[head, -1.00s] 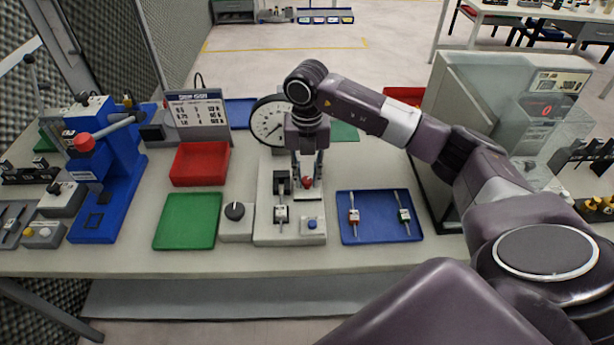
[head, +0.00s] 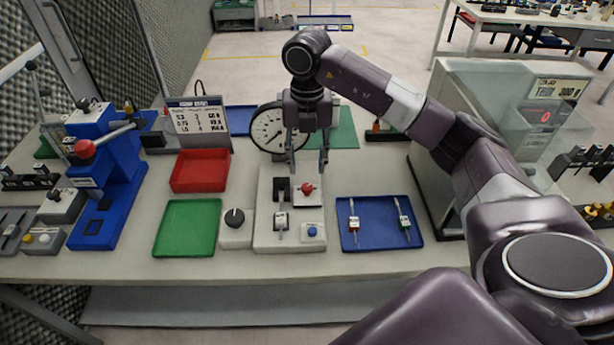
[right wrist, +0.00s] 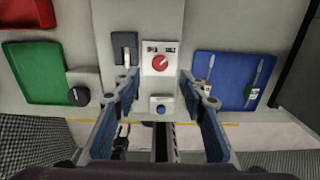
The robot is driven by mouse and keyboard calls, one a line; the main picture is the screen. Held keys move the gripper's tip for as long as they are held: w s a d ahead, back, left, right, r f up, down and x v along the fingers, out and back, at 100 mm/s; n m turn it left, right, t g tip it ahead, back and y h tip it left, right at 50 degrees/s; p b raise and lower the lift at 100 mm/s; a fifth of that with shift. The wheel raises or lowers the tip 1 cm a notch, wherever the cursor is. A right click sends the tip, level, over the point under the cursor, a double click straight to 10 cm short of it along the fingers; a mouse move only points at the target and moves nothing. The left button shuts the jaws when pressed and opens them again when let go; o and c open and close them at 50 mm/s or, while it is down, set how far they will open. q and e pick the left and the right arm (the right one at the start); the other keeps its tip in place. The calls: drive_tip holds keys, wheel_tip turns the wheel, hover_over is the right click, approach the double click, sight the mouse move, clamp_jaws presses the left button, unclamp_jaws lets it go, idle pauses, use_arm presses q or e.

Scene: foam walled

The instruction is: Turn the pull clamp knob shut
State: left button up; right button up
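The red clamp knob (head: 307,188) sits on a light plate of the pale pull tester (head: 262,215). In the right wrist view the knob (right wrist: 161,62) is fully visible, with a pale line running diagonally across it. My right gripper (head: 307,163) is above the knob, fingers spread apart and pointing down. In its wrist view the gripper (right wrist: 160,77) is open and empty, one finger on either side of the knob and apart from it. A dark clamp block (head: 281,188) with a small connector piece (head: 281,220) stands left of the knob. My left gripper is not in view.
A round dial gauge (head: 268,129) stands behind the knob. A black rotary knob (head: 235,217) and a blue button (head: 312,231) are nearby. A blue tray (head: 380,240) with two leads lies right; green (head: 187,246) and red (head: 200,186) trays lie left.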

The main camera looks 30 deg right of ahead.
drive_tip(key=shift+r, duration=2.35)
drive_tip(key=shift+f, duration=0.1)
